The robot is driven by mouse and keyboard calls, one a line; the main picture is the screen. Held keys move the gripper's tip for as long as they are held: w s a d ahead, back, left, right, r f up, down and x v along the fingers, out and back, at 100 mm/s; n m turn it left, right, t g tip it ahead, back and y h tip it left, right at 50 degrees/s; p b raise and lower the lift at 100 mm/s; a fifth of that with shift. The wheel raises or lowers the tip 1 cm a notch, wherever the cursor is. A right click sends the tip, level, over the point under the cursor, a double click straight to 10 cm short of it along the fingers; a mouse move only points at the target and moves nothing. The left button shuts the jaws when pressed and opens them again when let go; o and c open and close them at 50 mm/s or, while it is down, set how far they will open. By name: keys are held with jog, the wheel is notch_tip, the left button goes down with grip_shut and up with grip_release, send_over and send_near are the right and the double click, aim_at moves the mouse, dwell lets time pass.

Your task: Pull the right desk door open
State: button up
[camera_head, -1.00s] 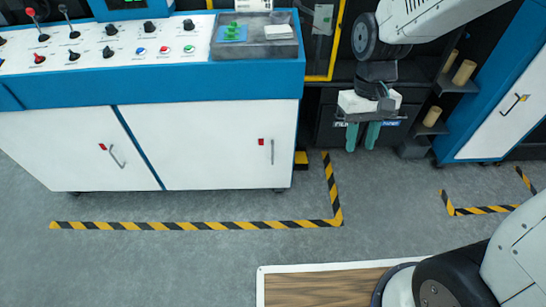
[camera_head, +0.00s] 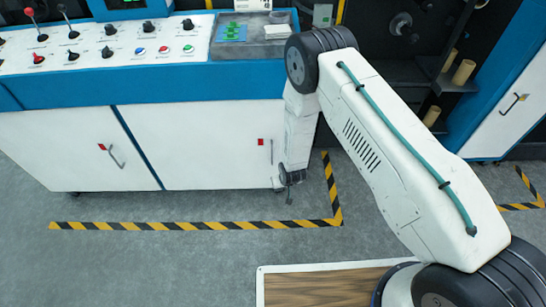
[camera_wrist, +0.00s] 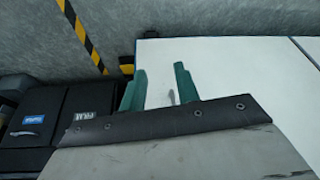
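The right desk door (camera_head: 200,145) is a white panel on the blue-topped desk and looks shut. Its slim grey handle (camera_head: 272,152) is upright near the right edge, beside a red tag (camera_head: 261,142). My gripper (camera_wrist: 160,88) shows two teal fingers spread apart in front of the white door (camera_wrist: 235,70) in the wrist view. A small grey shape between them may be the handle; I cannot tell whether they touch it. In the head view my wrist hangs at the desk's right end, and the fingertips are not clear.
The left desk door (camera_head: 75,150) is shut. Yellow-black floor tape (camera_head: 190,225) runs in front of the desk on clear grey floor. Dark boxes (camera_wrist: 85,115) stand beside the desk. A blue-and-white cabinet (camera_head: 510,110) is at the far right.

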notch_tip(320, 180, down, 8)
jog(key=t, duration=0.3)
jog(key=t+y, duration=0.2)
jog(key=t, duration=0.8)
send_near(272, 154)
jog(key=w, duration=0.4)
jog(key=w+a, duration=0.1)
jog(key=w, duration=0.3)
jog(key=shift+w+a+f, duration=0.15)
jog(key=shift+w+f, duration=0.2)
jog(key=shift+f, duration=0.05)
grip_shut()
